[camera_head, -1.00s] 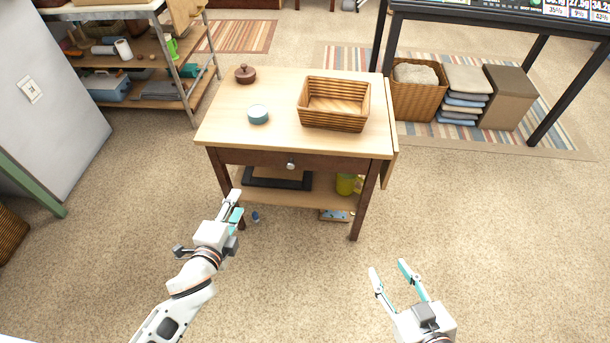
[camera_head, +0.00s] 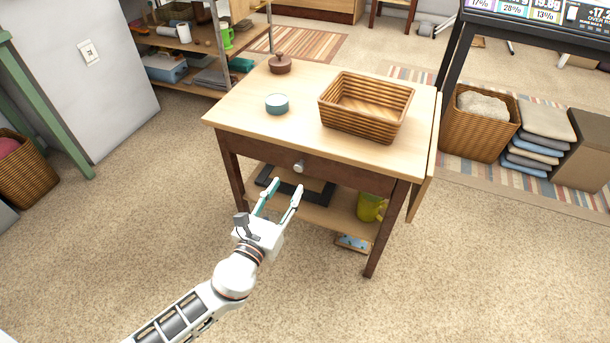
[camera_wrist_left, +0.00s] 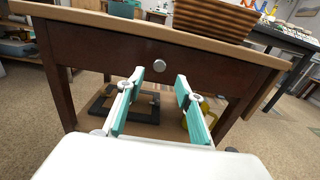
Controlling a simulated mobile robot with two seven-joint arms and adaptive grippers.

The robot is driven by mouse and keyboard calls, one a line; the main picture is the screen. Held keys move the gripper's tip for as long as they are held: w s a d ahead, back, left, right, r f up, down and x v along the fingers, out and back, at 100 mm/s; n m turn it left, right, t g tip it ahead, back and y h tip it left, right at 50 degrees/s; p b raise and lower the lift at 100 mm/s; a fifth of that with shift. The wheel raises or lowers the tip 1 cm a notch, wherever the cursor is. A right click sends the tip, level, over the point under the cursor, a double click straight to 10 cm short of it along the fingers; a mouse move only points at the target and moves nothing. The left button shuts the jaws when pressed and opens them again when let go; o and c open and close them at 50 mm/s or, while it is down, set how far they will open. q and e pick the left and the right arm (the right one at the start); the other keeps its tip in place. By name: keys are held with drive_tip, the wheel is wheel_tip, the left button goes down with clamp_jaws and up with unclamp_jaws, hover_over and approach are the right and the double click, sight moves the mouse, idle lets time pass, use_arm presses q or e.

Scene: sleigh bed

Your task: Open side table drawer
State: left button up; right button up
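The side table (camera_head: 240,117) has a light wood top and dark legs. Its dark drawer front (camera_head: 335,172) is shut, with a round silver knob (camera_head: 299,166) in the middle. My left gripper (camera_head: 282,191) is open and empty, just in front of the table and a little below the knob. In the left wrist view, the knob (camera_wrist_left: 159,65) shows just beyond and above the open fingers (camera_wrist_left: 156,92), between them and not touched. My right gripper is out of view.
The lower shelf holds a dark frame (camera_head: 262,183) and a yellow-green mug (camera_head: 370,208).

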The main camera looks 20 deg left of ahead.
sight(298, 169)
use_arm(q)
drive_tip(key=w, duration=0.7)
drive_tip(key=shift+w+d+r+b, duration=0.1)
drive_tip(key=shift+w+b, duration=0.2)
drive_tip(key=shift+b, duration=0.05)
clamp_jaws()
